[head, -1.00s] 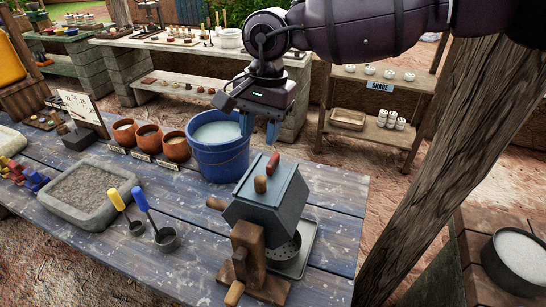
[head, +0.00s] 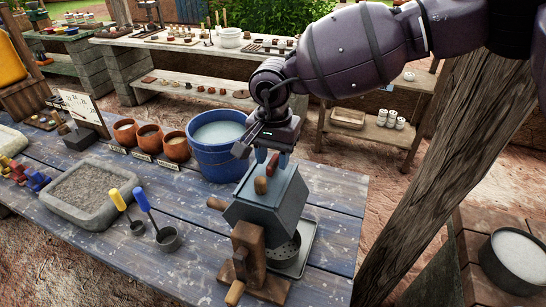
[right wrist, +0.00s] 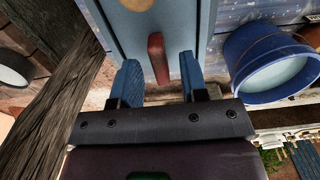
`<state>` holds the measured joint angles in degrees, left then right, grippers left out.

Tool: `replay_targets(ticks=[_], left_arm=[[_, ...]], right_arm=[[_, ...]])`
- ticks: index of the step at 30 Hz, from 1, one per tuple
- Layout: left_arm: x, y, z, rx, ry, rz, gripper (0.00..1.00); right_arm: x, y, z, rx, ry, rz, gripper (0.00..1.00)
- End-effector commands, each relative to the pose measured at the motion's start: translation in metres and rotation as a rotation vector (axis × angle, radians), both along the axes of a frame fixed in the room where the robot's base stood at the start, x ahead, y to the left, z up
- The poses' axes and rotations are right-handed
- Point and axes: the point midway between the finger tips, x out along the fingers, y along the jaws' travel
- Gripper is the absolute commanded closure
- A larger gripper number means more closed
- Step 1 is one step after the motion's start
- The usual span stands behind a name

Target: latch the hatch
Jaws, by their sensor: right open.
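A grey-blue box (head: 266,206), which looks like the hatch unit, stands on a wooden stand (head: 247,245) at the table's front right. A reddish-brown handle (head: 271,163) and a tan wooden knob (head: 261,184) stick up from its sloped top. My right gripper (head: 272,156) is open, just above the box. In the right wrist view its blue fingers (right wrist: 158,64) lie either side of the red handle (right wrist: 156,45), with gaps visible; contact cannot be told. The tan knob (right wrist: 137,4) shows beyond. My left gripper is not in view.
A blue bucket (head: 214,163) stands close left of the box and gripper. Terracotta pots (head: 176,148), a stone tray (head: 85,216) and two ladles (head: 168,238) are farther left. A metal tray (head: 297,262) lies by the box. A wooden post (head: 440,165) rises at right.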

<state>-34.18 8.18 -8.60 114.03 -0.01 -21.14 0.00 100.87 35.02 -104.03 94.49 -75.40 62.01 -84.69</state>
Motion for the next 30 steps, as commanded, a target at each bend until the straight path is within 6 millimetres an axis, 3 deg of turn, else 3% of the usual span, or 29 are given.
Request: replay_targets(ticks=[13, 21, 30], left_arm=[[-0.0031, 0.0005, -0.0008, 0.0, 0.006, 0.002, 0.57], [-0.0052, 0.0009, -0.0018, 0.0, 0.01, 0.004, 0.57], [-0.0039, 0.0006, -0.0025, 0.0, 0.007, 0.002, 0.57]], right_arm=[[0.0001, 0.0, -0.0094, 0.001, 0.0, -0.001, 0.6], [0.0, 0.0, -0.0091, 0.001, 0.001, -0.001, 1.0], [-0.0001, 0.0, -0.0095, 0.001, 0.001, -0.021, 1.0]])
